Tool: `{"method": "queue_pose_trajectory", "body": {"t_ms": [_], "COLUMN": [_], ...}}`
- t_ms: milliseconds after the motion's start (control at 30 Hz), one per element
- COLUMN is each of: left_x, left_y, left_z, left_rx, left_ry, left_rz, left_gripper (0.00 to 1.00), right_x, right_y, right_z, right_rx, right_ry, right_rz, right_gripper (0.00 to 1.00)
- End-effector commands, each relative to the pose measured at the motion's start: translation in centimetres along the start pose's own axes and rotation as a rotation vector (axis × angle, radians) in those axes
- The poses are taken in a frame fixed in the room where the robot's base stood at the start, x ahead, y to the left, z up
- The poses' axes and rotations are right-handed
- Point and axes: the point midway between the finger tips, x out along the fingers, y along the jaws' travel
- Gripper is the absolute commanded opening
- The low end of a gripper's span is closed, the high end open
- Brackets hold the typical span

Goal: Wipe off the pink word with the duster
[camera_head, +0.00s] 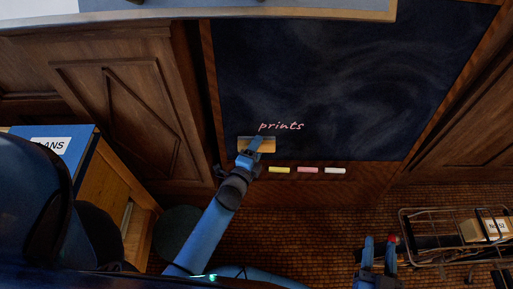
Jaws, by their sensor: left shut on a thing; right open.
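The pink word "prints" (281,126) is written near the bottom of the dark chalkboard (340,75). It looks whole and readable. My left gripper (252,148) is shut on the duster (268,145), a wooden-coloured block with a darker top edge. The duster is at the lower left of the board, just below the left part of the word. I cannot tell whether it touches the board. The gripper hides part of the duster. My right gripper (379,244) is open and empty, low in the view and away from the board.
Yellow chalk (279,170), pink chalk (307,170) and white chalk (335,171) lie on the ledge below the board. A wire cart (450,214) with boxes stands at the right. A blue-topped wooden cabinet (85,150) is at the left. The tiled floor between is mostly clear.

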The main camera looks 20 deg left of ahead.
Motion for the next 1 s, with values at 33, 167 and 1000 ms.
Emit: {"method": "queue_pose_trajectory", "body": {"t_ms": [33,167,1000], "left_x": [0.1,0.2,5.4], "left_y": [1.0,1.2,0.9], "left_z": [0.0,0.1,2.3], "left_rx": [0.0,0.003,0.012], "left_ry": [0.0,-0.001,-0.003], "left_rz": [-0.002,-0.003,0.0], "left_gripper": [0.28,0.28,0.28], "right_x": [0.0,0.0,-0.1], "right_y": [0.0,0.0,0.0], "right_z": [1.1,1.4,-2.7], "right_rx": [0.0,0.0,0.0], "right_ry": [0.0,0.0,0.0], "right_rz": [0.0,0.0,0.0], "right_gripper": [0.43,0.43,0.43]}}
